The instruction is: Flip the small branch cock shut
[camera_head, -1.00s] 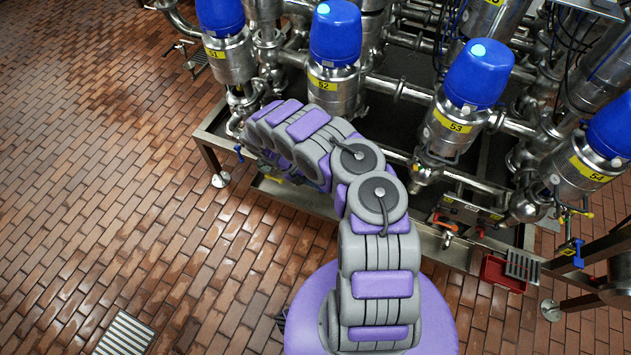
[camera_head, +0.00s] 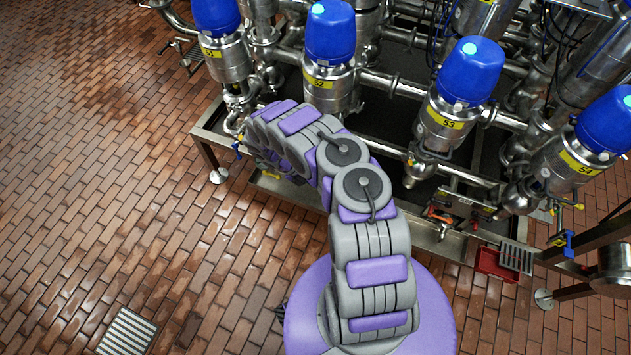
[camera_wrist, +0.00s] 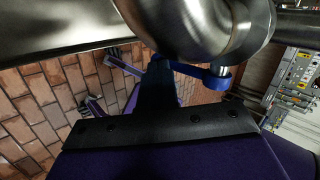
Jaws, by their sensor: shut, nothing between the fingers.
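The small branch cock shows in the wrist view as a blue lever (camera_wrist: 192,69) with a round blue end on a metal stem (camera_wrist: 220,74), just under a shiny steel pipe bend. My gripper (camera_wrist: 159,72) is a dark, narrow, shut shape in front of the lever's left part. It is empty. I cannot tell whether it touches the lever. In the head view, a small blue handle (camera_head: 237,148) shows at the left end of the pipe rig, beside my arm. My gripper is hidden there behind my own arm links.
Blue-capped steel valves 51 (camera_head: 216,17), 52 (camera_head: 330,32), 53 (camera_head: 469,72) and 54 (camera_head: 606,118) stand in a row. A steel drip tray frame (camera_head: 208,152) edges the rig. Another blue handle (camera_head: 568,243) sits at the right. Brick floor is open at left.

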